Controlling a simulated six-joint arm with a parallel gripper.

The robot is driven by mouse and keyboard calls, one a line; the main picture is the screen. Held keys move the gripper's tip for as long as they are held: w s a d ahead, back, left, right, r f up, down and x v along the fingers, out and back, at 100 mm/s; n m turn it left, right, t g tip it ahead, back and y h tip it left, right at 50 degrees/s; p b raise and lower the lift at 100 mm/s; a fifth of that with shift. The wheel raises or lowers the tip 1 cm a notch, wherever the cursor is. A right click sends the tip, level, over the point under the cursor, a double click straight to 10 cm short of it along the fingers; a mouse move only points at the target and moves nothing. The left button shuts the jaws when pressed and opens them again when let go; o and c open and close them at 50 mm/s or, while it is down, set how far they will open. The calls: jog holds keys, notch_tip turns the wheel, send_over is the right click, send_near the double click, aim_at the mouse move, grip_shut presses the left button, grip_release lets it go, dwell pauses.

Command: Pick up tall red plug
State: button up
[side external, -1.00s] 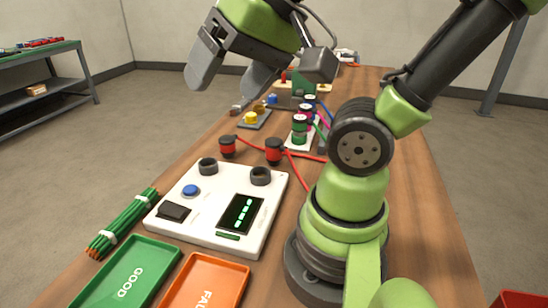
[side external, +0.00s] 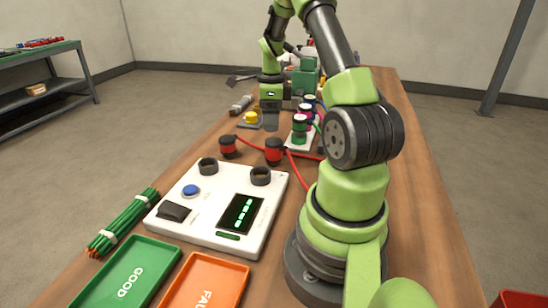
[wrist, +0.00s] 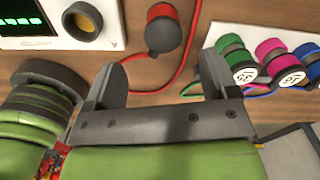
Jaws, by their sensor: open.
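Two red plugs with black tops stand on the table in the side view, one left (side external: 228,146) and one right (side external: 274,151), with red cable by them. I cannot tell which is the tall one. The wrist view shows one red-and-black plug (wrist: 163,30) with a red cable, just beyond my fingertips. My gripper (wrist: 162,78) is open, with nothing between its fingers. In the side view my gripper (side external: 270,124) points down behind the red plugs, apart from them.
A white panel (side external: 178,222) with display and dark rings lies in front. Green, magenta and blue plugs stand close to my right finger, the green one (wrist: 238,58) nearest. A green tray (side external: 165,251) and an orange tray (side external: 233,268) lie at the front.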

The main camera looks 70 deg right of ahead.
aim_at(273, 140)
jog(key=f, duration=0.9)
jog(key=shift+s+d+f, duration=0.15)
jog(key=shift+d+f, duration=0.05)
jog(key=shift+f, duration=0.1)
jog(key=shift+c, duration=0.3)
jog(key=c, duration=1)
